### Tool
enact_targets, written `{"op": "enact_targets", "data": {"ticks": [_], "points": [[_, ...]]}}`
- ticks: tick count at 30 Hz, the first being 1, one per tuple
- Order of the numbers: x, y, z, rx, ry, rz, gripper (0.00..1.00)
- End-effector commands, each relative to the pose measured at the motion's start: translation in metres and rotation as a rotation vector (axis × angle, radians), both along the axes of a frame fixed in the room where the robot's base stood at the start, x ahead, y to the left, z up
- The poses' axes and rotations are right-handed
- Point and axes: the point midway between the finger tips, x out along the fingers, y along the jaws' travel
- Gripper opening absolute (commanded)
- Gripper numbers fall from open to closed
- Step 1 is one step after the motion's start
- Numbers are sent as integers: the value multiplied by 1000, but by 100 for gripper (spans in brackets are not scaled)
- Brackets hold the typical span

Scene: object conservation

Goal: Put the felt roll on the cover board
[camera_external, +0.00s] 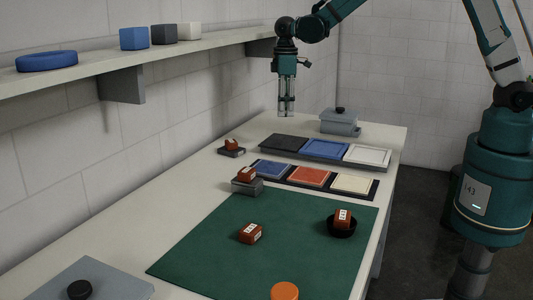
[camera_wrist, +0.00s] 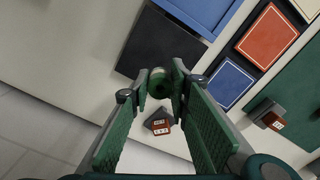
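My gripper (camera_external: 286,108) hangs pointing down above the back of the table, left of the lidded grey box. In the wrist view, a small green roll with a pale band (camera_wrist: 160,82), which looks like the felt roll, sits between the fingertips. The fingers appear closed on its two sides. It is hard to make out in the external view. No board is marked as the cover board. Flat candidates are the dark panel (camera_external: 285,142), the blue panel (camera_external: 325,149) and the white panel (camera_external: 367,155) in the far row.
A nearer tray holds blue (camera_external: 272,169), red (camera_external: 309,177) and cream (camera_external: 354,184) panels. Tagged brown blocks lie on a green mat (camera_external: 205,255), in a black bowl (camera_external: 341,229) and on grey blocks. A lidded grey box (camera_external: 339,124) stands behind. A wall shelf (camera_external: 150,60) runs left.

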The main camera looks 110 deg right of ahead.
Motion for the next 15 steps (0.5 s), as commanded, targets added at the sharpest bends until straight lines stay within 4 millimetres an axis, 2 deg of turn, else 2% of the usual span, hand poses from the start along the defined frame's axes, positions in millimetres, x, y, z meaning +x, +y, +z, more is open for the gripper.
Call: {"op": "enact_targets", "data": {"ticks": [10, 15], "points": [[0, 0, -2, 0, 0, 0, 14], [0, 0, -14, 0, 0, 0, 14]]}}
